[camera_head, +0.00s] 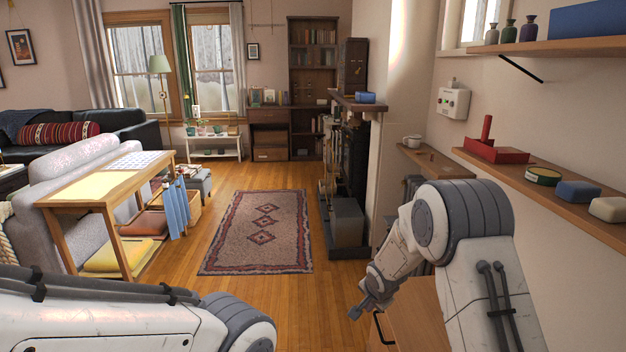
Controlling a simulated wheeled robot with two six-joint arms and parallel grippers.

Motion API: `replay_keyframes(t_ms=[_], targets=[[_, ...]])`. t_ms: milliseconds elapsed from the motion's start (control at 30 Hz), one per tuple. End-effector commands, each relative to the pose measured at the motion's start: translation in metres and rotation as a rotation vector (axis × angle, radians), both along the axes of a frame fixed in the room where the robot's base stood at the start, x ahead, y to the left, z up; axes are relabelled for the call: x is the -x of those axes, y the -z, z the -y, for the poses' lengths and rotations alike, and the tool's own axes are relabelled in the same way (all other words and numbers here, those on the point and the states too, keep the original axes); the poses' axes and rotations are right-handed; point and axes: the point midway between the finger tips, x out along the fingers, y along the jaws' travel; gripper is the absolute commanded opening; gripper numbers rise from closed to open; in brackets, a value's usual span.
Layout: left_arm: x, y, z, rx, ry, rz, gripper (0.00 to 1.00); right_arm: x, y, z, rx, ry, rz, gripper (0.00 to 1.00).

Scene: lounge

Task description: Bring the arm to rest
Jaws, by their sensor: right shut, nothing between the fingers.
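My right arm comes in from the lower right, bends at a grey-banded joint and reaches down and away. My right gripper (369,305) is at its end, small in the view, shut and empty. It hangs close to the wooden cabinet (414,312) with a dark handle; I cannot tell whether it touches it. My left arm crosses the lower left corner, and only its white link and grey joint show. My left gripper is out of view.
On the right wall, a wooden shelf (548,184) holds a red tray (497,151), a green tin (543,175) and a blue box (578,191). A higher shelf (560,49) holds small bottles. A patterned rug (258,231) lies on clear floor. A wooden table (75,191) stands left.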

Motion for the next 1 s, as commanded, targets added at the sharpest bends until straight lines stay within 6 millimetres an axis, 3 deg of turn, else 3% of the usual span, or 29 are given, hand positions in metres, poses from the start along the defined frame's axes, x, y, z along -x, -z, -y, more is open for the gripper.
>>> replay_keyframes(t_ms=[33, 100, 167, 300, 400, 600, 800, 833, 1000], targets=[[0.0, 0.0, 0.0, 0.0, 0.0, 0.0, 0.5, 0.022, -0.027, -0.025, 0.049, -0.106, -0.021, 0.0], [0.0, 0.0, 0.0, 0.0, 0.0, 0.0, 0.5, 0.058, -0.054, -0.052, 0.115, -0.256, -0.065, 0.0], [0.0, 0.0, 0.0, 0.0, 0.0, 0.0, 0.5, 0.092, -0.075, -0.072, 0.162, -0.387, -0.102, 0.0], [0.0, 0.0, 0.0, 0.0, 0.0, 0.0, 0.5, 0.181, -0.112, -0.105, 0.249, -0.71, -0.185, 0.0], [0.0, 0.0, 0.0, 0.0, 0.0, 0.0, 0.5, 0.24, -0.128, -0.116, 0.284, -0.922, -0.233, 0.0], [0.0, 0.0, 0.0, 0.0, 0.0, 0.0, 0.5, 0.332, -0.143, -0.118, 0.313, -1.264, -0.292, 0.0], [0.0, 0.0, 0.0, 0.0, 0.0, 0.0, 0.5, 0.406, -0.148, -0.109, 0.311, -1.566, -0.321, 0.0], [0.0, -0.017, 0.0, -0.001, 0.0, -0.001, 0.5, 0.401, -0.165, -0.11, 0.31, -1.551, -0.323, 0.0], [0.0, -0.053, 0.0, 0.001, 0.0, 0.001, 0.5, 0.399, -0.2, -0.11, 0.311, -1.543, -0.325, 0.0]])
